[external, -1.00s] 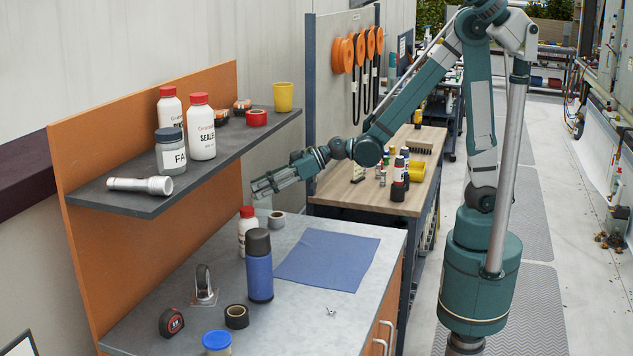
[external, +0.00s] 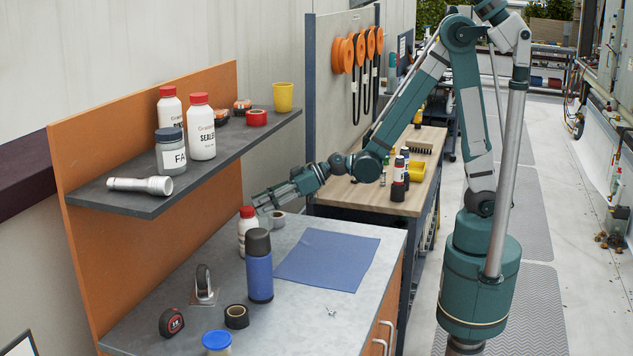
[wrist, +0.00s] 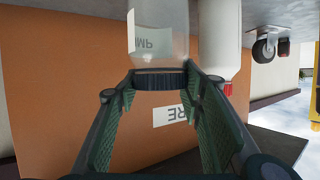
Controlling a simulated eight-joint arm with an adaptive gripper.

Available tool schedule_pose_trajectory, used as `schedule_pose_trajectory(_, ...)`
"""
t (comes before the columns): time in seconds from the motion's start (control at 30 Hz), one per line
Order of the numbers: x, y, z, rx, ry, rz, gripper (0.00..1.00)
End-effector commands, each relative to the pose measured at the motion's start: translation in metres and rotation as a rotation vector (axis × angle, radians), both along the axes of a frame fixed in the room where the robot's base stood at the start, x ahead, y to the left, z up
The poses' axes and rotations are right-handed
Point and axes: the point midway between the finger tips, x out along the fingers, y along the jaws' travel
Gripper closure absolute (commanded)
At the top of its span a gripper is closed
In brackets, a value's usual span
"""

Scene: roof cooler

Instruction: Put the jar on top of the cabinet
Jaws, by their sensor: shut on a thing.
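In the wrist view, which shows things upside down, a clear jar (wrist: 160,42) with a dark ribbed lid (wrist: 160,79) sits between my fingers. My gripper (wrist: 160,84) is shut on the jar at its lid. In the external view my gripper (external: 264,201) is low over the grey worktop, beside a white red-capped bottle (external: 248,234); the jar cannot be made out there. The cabinet (external: 386,310) appears to be the orange unit with handles under the worktop. Another jar, grey-lidded (external: 170,152), stands on the shelf.
A blue bottle (external: 259,270), a tape roll (external: 236,317), a caster (external: 204,285) and a tape measure (external: 171,322) stand on the worktop. A blue cloth (external: 330,259) lies clear at right. The shelf (external: 205,172) overhangs the back and holds bottles and a flashlight.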

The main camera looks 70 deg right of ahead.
Motion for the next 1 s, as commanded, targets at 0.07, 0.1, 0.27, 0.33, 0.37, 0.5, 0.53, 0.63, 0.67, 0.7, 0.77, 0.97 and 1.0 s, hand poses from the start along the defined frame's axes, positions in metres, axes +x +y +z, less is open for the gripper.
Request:
schedule_pose_trajectory(0.07, 0.0, 0.0, -0.001, 0.0, 0.0, 0.0, 0.84)
schedule_pose_trajectory(0.1, 0.0, 0.0, 0.0, 0.0, 0.0, 0.0, 0.84)
schedule_pose_trajectory(0.27, 0.0, 0.0, 0.0, 0.0, 0.0, 0.0, 0.84)
schedule_pose_trajectory(0.33, 0.0, 0.0, -0.001, 0.0, 0.0, 0.0, 0.84)
schedule_pose_trajectory(0.37, 0.0, 0.0, -0.002, 0.0, 0.0, 0.0, 0.84)
schedule_pose_trajectory(0.5, 0.001, 0.0, -0.01, 0.0, 0.0, 0.0, 0.84)
schedule_pose_trajectory(0.53, 0.001, 0.0, -0.013, 0.0, 0.0, 0.0, 0.84)
schedule_pose_trajectory(0.63, 0.0, 0.0, -0.024, 0.0, 0.0, 0.0, 0.84)
schedule_pose_trajectory(0.67, 0.001, 0.0, -0.027, 0.0, 0.0, 0.0, 0.84)
schedule_pose_trajectory(0.7, 0.001, 0.0, -0.031, 0.0, 0.0, 0.0, 0.84)
schedule_pose_trajectory(0.77, 0.001, 0.0, -0.036, 0.0, 0.0, 0.0, 0.84)
schedule_pose_trajectory(0.97, 0.0, 0.0, -0.042, 0.0, 0.0, 0.0, 0.84)
schedule_pose_trajectory(1.0, 0.0, 0.0, -0.042, 0.0, 0.0, 0.0, 0.84)
